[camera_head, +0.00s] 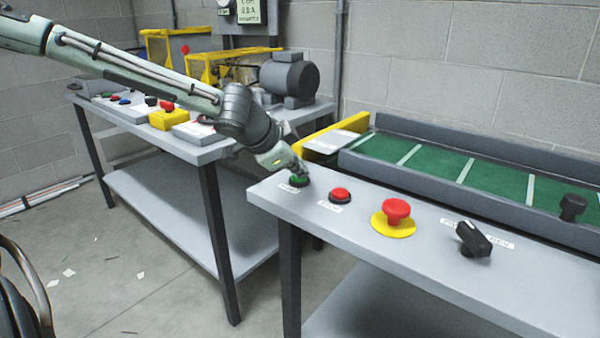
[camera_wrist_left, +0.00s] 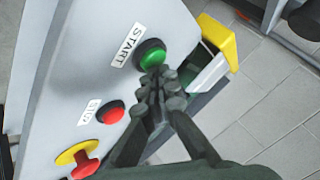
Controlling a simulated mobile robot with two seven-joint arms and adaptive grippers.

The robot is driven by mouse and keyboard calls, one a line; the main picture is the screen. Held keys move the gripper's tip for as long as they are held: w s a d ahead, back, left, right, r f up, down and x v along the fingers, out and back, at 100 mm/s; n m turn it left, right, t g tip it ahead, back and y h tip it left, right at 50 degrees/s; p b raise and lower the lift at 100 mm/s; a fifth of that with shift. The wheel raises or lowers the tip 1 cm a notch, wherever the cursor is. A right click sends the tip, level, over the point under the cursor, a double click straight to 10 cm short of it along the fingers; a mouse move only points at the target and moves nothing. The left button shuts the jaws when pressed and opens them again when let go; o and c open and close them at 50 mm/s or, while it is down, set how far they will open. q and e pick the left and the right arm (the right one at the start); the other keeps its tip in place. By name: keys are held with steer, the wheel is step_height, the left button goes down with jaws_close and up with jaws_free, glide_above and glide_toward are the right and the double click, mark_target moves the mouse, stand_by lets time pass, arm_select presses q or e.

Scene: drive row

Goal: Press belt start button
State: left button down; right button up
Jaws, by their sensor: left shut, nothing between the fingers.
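The green start button (camera_head: 299,180) sits at the near left end of the grey table in the head view, with a START label beside it. It also shows in the left wrist view (camera_wrist_left: 151,56). My left gripper (camera_head: 301,171) reaches down from the left, its fingers shut and empty. The fingertips are right at the green button and partly cover it in both views. In the left wrist view, the fingertips overlap the button's lower edge; I cannot tell whether it is pressed in. My right gripper is not in view.
A red stop button (camera_head: 340,195), a red mushroom button (camera_head: 396,211) on a yellow disc and a black selector knob (camera_head: 473,240) stand right of the green button. The green belt (camera_head: 440,168) runs behind. Another table (camera_head: 222,150) with buttons and a motor (camera_head: 289,76) stands left.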

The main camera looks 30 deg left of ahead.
mark_target(299, 182)
arm_select(q)
steer(key=shift+r, duration=0.15)
step_height(299, 182, up, 5)
steer(key=p, duration=0.4)
steer(key=shift+f+p, duration=0.2)
steer(key=shift+p, duration=0.15)
steer(key=shift+r, duration=0.7)
